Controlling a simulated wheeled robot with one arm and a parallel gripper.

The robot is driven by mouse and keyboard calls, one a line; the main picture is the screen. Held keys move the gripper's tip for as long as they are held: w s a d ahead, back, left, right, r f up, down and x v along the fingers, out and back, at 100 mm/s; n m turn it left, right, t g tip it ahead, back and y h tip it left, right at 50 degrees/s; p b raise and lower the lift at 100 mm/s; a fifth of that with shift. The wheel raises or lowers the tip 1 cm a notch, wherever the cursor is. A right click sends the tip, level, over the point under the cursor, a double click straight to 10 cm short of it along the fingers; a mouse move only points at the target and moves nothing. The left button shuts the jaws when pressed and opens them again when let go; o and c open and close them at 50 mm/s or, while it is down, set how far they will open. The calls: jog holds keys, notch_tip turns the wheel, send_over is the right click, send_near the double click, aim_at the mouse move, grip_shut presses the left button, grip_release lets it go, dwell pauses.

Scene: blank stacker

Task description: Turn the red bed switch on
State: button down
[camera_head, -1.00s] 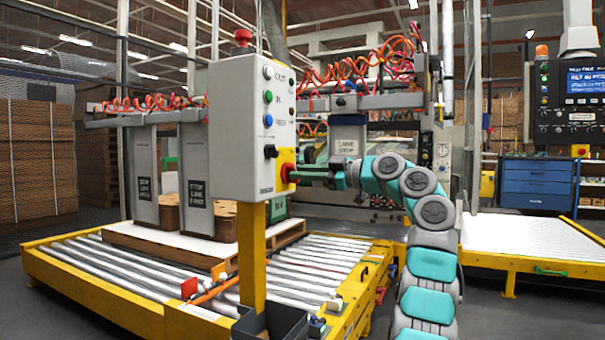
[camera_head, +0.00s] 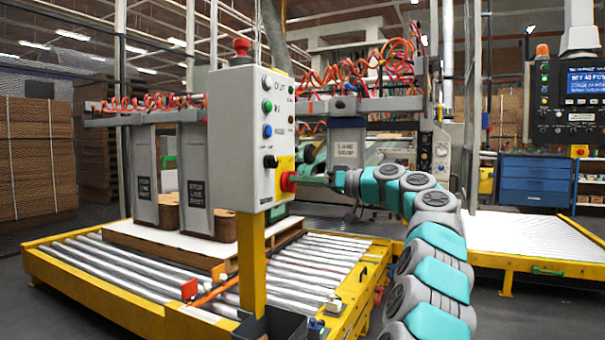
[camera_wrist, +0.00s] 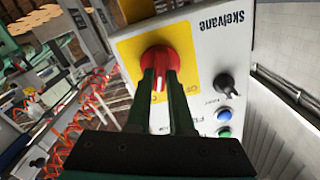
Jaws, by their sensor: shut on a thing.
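The red bed switch (camera_head: 288,181) is a red rotary knob on a yellow plate, low on the side of the grey control box (camera_head: 233,140). In the wrist view the red knob (camera_wrist: 166,64) sits on the yellow plate (camera_wrist: 195,38), with its pale line partly between my fingers. My gripper (camera_wrist: 167,78) is shut on the red knob, a dark green finger on each side. In the head view my gripper (camera_head: 300,181) reaches the knob from the right. Lettering on the plate is partly hidden by the fingers.
A black knob (camera_wrist: 227,83), a green button and a blue button (camera_wrist: 224,132) are close by on the same panel. A yellow post (camera_head: 251,260) holds the box above the roller conveyor (camera_head: 150,275).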

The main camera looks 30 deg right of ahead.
jog(key=shift+r+m+p, duration=0.1)
jog(key=shift+m+p, duration=2)
jog(key=shift+m, duration=0.1)
jog(key=shift+d, duration=0.1)
jog(key=c, duration=0.8)
grip_release()
jog(key=v, duration=0.7)
jog(key=shift+s+d, duration=0.25)
jog(key=shift+d, duration=0.05)
